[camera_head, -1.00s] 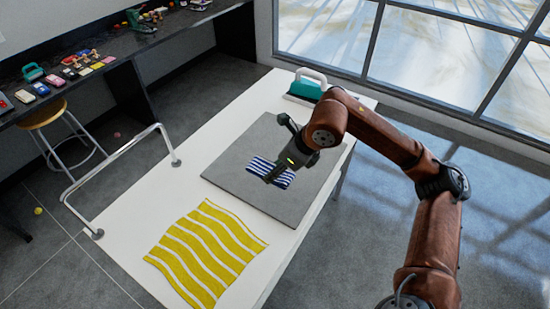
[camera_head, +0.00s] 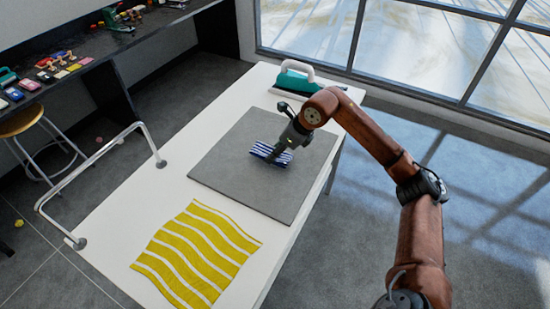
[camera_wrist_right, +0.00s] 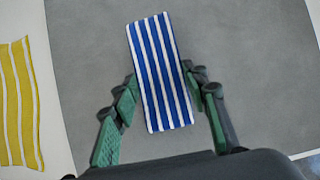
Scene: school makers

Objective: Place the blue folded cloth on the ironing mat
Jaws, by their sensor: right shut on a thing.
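The blue folded cloth (camera_head: 267,149), with white stripes, is over the back-middle part of the grey ironing mat (camera_head: 225,172). It also shows in the right wrist view (camera_wrist_right: 160,95), lying lengthwise between the fingers over the mat (camera_wrist_right: 90,50). My right gripper (camera_head: 279,152) points down at the cloth, its green-padded fingers (camera_wrist_right: 160,74) shut on the cloth's two long sides. I cannot tell whether the cloth touches the mat or hangs just above it. My left gripper is in neither view.
A yellow striped cloth (camera_head: 197,252) lies on the white table (camera_head: 115,220) in front of the mat. A teal iron (camera_head: 296,83) stands behind the mat. A metal rail (camera_head: 95,160) edges the table's left. Mat space around the cloth is clear.

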